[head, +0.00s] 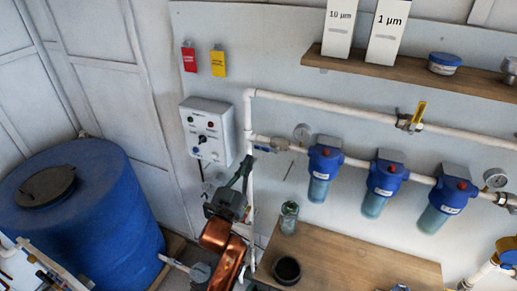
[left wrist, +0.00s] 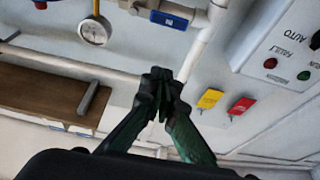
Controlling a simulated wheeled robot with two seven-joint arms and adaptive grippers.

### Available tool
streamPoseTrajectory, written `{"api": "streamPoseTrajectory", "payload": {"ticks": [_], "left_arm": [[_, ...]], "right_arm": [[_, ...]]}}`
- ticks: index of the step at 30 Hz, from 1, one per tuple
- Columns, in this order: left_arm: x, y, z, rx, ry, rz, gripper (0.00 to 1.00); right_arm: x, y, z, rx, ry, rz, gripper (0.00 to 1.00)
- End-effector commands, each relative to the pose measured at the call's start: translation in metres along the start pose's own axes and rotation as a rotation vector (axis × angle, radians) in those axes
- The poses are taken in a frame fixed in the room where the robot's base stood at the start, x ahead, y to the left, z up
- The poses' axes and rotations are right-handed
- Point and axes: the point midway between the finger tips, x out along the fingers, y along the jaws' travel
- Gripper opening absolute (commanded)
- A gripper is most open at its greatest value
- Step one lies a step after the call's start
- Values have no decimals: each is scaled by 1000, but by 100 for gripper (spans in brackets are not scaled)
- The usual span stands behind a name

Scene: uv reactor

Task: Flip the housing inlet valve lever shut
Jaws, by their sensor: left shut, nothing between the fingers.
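The inlet valve sits on the white pipe left of the first filter housing (head: 322,172). Its blue lever (head: 279,143) looks roughly in line with the pipe in the head view. In the left wrist view the blue lever (left wrist: 168,19) shows at the top, beside the pressure gauge (left wrist: 94,31). My left gripper (head: 247,160) is below and left of the lever in the head view, close to the vertical pipe. Its dark green fingers (left wrist: 160,76) are together and empty, apart from the lever in the wrist picture. My right gripper is in neither view.
A control box (head: 207,131) is left of the vertical pipe (head: 249,120). An upper pipe carries a yellow-lever valve (head: 418,114). A blue tank (head: 85,205) stands left.

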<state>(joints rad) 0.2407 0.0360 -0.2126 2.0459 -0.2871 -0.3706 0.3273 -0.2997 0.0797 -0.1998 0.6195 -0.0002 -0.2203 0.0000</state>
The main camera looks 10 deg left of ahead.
Motion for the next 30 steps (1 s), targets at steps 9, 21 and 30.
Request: {"api": "streamPoseTrajectory", "payload": {"ticks": [9,21,30], "left_arm": [[49,1,-4,0,1,1,0],[91,0,21,-1,-4,-2,0],[85,0,37,-1,0,1,0]], "right_arm": [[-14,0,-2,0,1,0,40],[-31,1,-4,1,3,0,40],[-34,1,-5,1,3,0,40]]}}
